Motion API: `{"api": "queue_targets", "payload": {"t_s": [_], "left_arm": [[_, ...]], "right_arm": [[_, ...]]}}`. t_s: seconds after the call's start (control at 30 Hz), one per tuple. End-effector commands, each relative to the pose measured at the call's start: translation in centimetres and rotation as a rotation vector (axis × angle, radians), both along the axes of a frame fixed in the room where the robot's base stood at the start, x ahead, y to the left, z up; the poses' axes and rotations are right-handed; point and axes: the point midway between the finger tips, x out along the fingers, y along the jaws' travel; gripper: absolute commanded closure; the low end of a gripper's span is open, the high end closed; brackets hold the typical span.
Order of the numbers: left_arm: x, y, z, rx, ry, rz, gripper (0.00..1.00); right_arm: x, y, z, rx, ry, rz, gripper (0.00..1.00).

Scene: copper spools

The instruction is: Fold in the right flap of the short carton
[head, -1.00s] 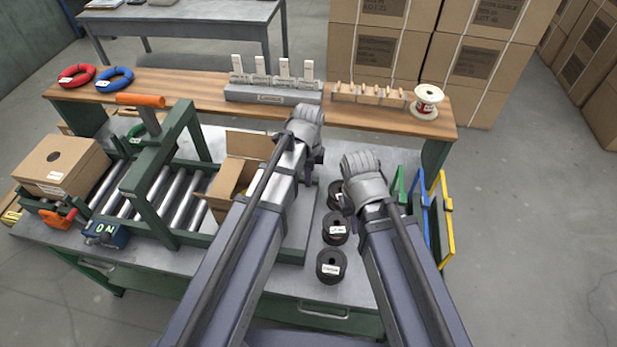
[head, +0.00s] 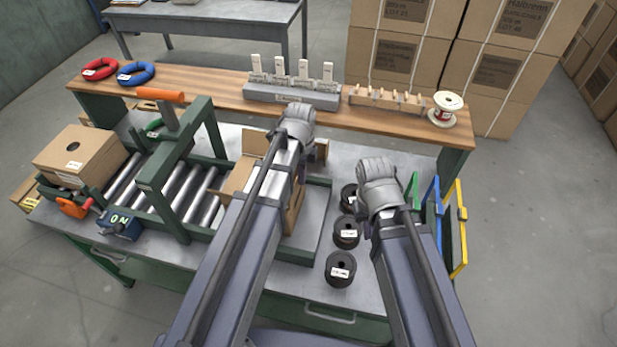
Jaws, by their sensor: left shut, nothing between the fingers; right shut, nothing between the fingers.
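The short carton (head: 294,212) stands open on the bench at the right end of the roller conveyor, partly hidden behind my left arm. Its back flap (head: 254,143) stands up and its left flap (head: 236,180) leans outward. A brown piece, apparently the right flap (head: 322,150), sticks out to the right of my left wrist. My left gripper (head: 301,170) is shut and empty over the carton's right side; its fingers are mostly hidden, and I cannot tell whether they touch the flap. My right gripper (head: 364,228) is shut and empty beside the black spools, its fingers mostly hidden.
Black spools (head: 340,270) stand right of the carton, near the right arm. A green frame (head: 175,175) spans the rollers; a closed carton (head: 80,158) sits at left. Colored panels (head: 457,230) stand at the right edge. A wooden shelf (head: 215,92) runs behind.

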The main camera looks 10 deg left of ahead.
Motion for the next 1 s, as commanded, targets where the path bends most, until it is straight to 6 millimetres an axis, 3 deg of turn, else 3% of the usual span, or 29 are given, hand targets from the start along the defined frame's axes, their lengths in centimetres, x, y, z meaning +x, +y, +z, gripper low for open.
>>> {"api": "queue_targets", "payload": {"t_s": [1.0], "left_arm": [[0.3, 6.9, -0.3, 0.001, 0.002, 0.003, 1.0]], "right_arm": [[0.0, 0.0, -0.3, 0.0, 0.0, 0.0, 1.0]]}}
